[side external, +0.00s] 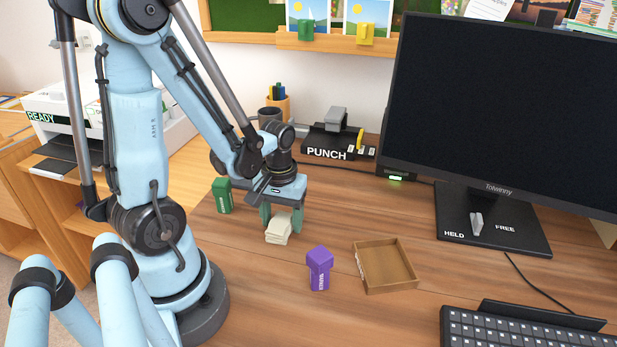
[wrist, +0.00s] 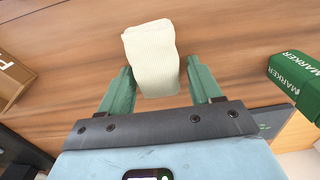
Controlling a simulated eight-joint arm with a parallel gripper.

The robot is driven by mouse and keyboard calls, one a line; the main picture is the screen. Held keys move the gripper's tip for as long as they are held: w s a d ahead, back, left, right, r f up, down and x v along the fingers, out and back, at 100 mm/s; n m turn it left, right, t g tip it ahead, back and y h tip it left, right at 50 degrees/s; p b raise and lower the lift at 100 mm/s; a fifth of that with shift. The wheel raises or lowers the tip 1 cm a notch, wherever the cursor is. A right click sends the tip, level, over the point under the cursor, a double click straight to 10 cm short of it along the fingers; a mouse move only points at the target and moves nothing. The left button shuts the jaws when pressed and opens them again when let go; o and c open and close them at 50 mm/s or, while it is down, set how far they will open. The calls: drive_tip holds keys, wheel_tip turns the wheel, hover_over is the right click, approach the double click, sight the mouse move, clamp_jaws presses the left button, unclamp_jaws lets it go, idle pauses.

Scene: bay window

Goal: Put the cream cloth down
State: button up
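The cream cloth (side external: 279,228) is a small folded, ribbed bundle below my gripper, at the wooden desk top. In the wrist view the cloth (wrist: 153,57) lies between the two green fingers and reaches past their tips, slightly tilted. My gripper (side external: 281,221) points down over it. In the wrist view my gripper (wrist: 159,64) has its left finger beside or touching the cloth, and a narrow strip of wood shows between the cloth and the right finger. The fingers look slightly apart, not clamped. The cloth's underside is hidden.
A purple marker box (side external: 319,268) and an empty shallow wooden tray (side external: 413,283) stand to the right. A green marker box (side external: 222,196) is behind to the left. The punch (side external: 328,141), monitor (side external: 505,110) and keyboard (side external: 515,328) surround the work area. Bare wood lies around the cloth.

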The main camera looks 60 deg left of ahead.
sight(283, 216)
drive_tip(key=shift+w+d, duration=0.2)
drive_tip(key=shift+r, duration=6.1)
drive_tip(key=w+d+r+m+t, duration=0.1)
drive_tip(key=w+d+m+t, duration=0.4)
drive_tip(key=d+m+t, duration=0.2)
drive_tip(key=shift+d+r+m, duration=0.4)
drive_tip(key=shift+d+m, duration=0.6)
drive_tip(key=shift+d, duration=0.25)
drive_tip(key=shift+w, duration=0.1)
drive_tip(key=o, duration=0.3)
drive_tip(key=shift+o, duration=0.2)
drive_tip(key=shift+a, duration=0.1)
